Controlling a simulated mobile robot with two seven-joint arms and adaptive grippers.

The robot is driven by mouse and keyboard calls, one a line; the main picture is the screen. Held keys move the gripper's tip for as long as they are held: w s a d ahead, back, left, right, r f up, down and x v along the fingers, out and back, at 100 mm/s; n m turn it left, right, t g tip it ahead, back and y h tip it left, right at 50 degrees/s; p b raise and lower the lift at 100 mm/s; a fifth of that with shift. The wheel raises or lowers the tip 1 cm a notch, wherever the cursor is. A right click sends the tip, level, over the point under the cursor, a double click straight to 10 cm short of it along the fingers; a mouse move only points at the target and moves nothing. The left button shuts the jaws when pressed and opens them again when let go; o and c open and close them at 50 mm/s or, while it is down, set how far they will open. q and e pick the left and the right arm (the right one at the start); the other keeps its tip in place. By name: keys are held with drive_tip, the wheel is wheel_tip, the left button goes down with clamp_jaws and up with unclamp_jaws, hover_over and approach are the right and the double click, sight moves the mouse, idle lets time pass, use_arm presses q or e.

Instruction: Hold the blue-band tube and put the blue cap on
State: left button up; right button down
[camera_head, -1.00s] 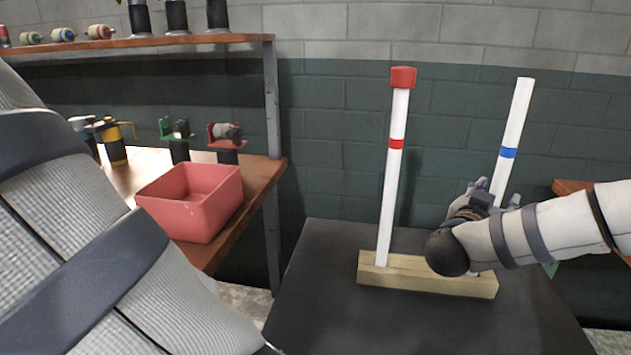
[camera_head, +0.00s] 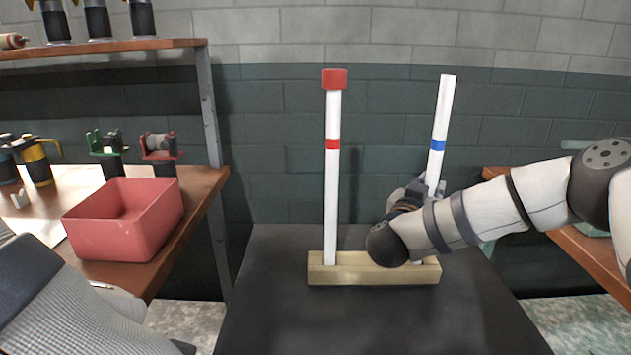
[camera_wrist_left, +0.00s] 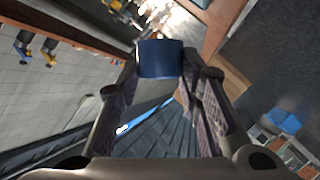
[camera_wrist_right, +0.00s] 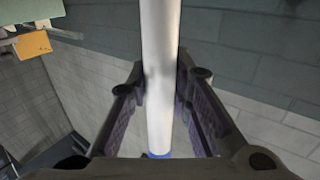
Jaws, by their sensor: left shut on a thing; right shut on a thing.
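The blue-band tube (camera_head: 443,110) is white, stands in the right part of the wooden base (camera_head: 325,275) and leans slightly right. Its top is bare. My right gripper (camera_head: 425,188) is shut on it below the blue band; the tube (camera_wrist_right: 160,70) also runs between the fingers in the right wrist view. The blue cap (camera_wrist_left: 160,59) is held between the fingertips of my left gripper (camera_wrist_left: 160,68) in the left wrist view. My left gripper is outside the head view; only my left arm shows at lower left there.
A white tube with a red band (camera_head: 332,180) and a red cap (camera_head: 334,79) stands upright in the base's left part. A red bin (camera_head: 125,225) sits on the wooden bench at left. Shelves with tools are behind it. The dark table (camera_head: 290,325) is clear in front.

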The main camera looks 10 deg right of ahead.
drive_tip(key=c, duration=1.4)
unclamp_jaws()
drive_tip(key=shift+o, duration=0.2)
